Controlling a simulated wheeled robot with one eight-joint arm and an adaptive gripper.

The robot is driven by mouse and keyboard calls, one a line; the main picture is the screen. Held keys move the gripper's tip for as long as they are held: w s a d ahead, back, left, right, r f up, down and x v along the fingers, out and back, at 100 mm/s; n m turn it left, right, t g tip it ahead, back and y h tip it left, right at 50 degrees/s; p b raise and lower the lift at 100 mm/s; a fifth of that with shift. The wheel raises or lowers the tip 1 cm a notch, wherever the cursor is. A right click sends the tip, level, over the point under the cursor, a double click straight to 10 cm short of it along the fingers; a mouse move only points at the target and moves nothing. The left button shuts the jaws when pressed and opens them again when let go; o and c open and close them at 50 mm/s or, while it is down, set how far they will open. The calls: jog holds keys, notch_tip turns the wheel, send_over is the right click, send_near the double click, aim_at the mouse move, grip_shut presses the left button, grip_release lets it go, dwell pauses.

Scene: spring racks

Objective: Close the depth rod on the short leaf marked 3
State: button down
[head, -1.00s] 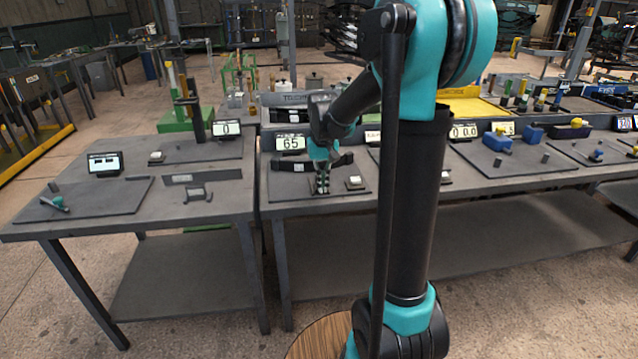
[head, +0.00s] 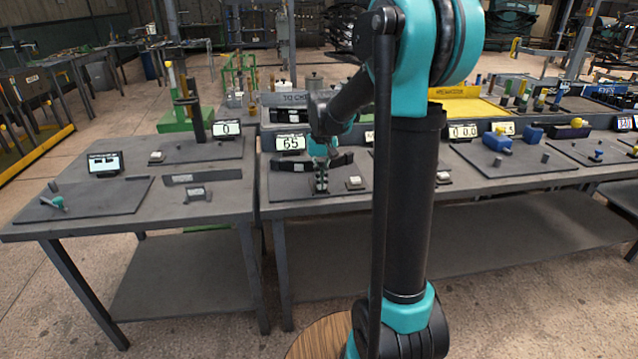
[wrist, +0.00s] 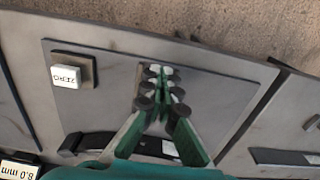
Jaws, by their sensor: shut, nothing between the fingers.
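My gripper (head: 321,186) is at the middle table's front panel, below the display reading 65. In the wrist view its green fingers (wrist: 160,88) are together and empty, pointing at a small grey plate (wrist: 205,104) on the panel. The fingers hide part of this plate. A dark curved strip (wrist: 158,147) lies behind the fingers, and its ends show on both sides of my gripper in the head view (head: 341,160). I cannot read a 3 on it or make out the depth rod. I cannot tell whether the fingertips touch the plate.
A white ZERO button (wrist: 66,77) on a dark block stands left of the fingers in the wrist view. A display reading 8.0 mm (wrist: 18,169) shows at the lower left corner. The display reading 65 (head: 290,142) stands behind the panel. Another table (head: 225,205) adjoins at left.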

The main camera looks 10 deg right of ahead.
jog(key=shift+w, duration=1.8)
jog(key=shift+s, duration=0.15)
dwell(0.6)
jog(key=shift+r, duration=3.5)
jog(key=shift+s, duration=0.1)
